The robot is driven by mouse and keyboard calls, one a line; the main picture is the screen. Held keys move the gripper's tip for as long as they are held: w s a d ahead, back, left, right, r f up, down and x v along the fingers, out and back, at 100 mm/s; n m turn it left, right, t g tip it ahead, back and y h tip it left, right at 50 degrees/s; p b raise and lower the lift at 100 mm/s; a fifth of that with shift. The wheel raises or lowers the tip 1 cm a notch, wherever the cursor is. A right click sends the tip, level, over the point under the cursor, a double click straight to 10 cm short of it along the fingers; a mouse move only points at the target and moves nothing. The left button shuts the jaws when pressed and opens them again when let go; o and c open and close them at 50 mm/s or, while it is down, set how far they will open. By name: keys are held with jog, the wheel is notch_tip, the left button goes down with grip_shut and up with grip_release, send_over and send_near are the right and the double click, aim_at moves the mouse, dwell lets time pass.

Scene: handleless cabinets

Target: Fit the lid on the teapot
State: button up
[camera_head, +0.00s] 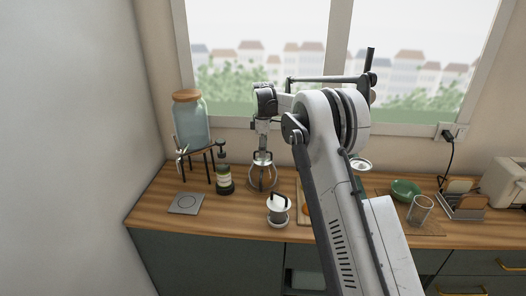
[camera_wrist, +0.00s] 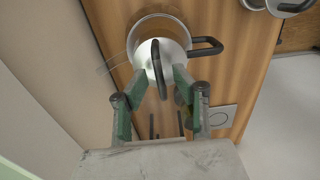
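The teapot (camera_head: 262,183) looks like a clear glass pot on the wooden counter below my gripper. Its black side handle (camera_wrist: 207,46) points right in the wrist view, and a faint clear spout lies at the left. The lid, a pale round disc (camera_wrist: 175,57) with a black upright loop knob (camera_wrist: 155,70), is over the pot's opening. I cannot tell whether it is seated level. My gripper (camera_wrist: 161,75) has a green-sided finger on each side of the knob, with visible gaps to it. It also shows from above the pot in the head view (camera_head: 262,152).
A dark jar (camera_head: 224,182), a grey square plate (camera_head: 186,203) and a stand with a blue glass jar (camera_head: 191,125) are to the left. A green bowl (camera_head: 405,188) and a glass (camera_head: 420,210) are right.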

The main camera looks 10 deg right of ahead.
notch_tip(320, 180, up, 12)
dwell(0.5)
jog(key=shift+f, duration=0.1)
jog(key=s+r+m+t, duration=0.2)
jog(key=s+r+m, duration=0.35)
jog(key=s, duration=0.75)
jog(key=s+r+m+t, duration=0.2)
jog(key=s+r, duration=0.7)
jog(key=s, duration=0.4)
jog(key=s+f+m+t, duration=0.1)
jog(key=s+f+m, duration=0.2)
jog(key=s, duration=1)
jog(key=s+f+m+t, duration=0.2)
jog(key=s+f+m, duration=0.2)
jog(key=s+f, duration=0.5)
jog(key=s, duration=0.5)
jog(key=shift+f, duration=0.35)
